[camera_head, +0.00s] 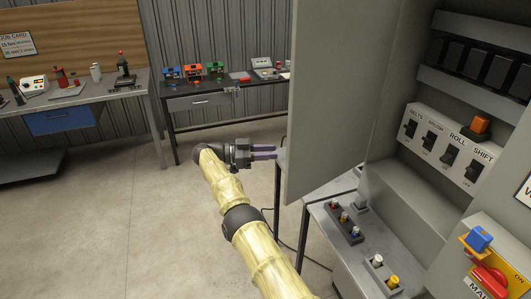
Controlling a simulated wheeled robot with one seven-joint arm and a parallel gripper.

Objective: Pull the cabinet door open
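The cabinet door (335,90) is a plain grey panel standing swung out from the cabinet, with its free edge toward the left. The open cabinet (400,205) shows its inside on the right, with a row of black switches labelled BELTS, ROLL and SHIFT. My gripper (264,152) is just left of the door's lower free edge, its purple fingers pointing right. The two fingers look slightly apart with nothing between them. I cannot tell whether they touch the door. No handle shows on the visible door face.
An orange button (481,125) sits above the switches. A red rotary switch (490,281) with a blue padlock (480,238) is at lower right. A grey bench (345,268) with small knobs stands below the door. Workbenches line the back wall; the floor (130,215) at left is clear.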

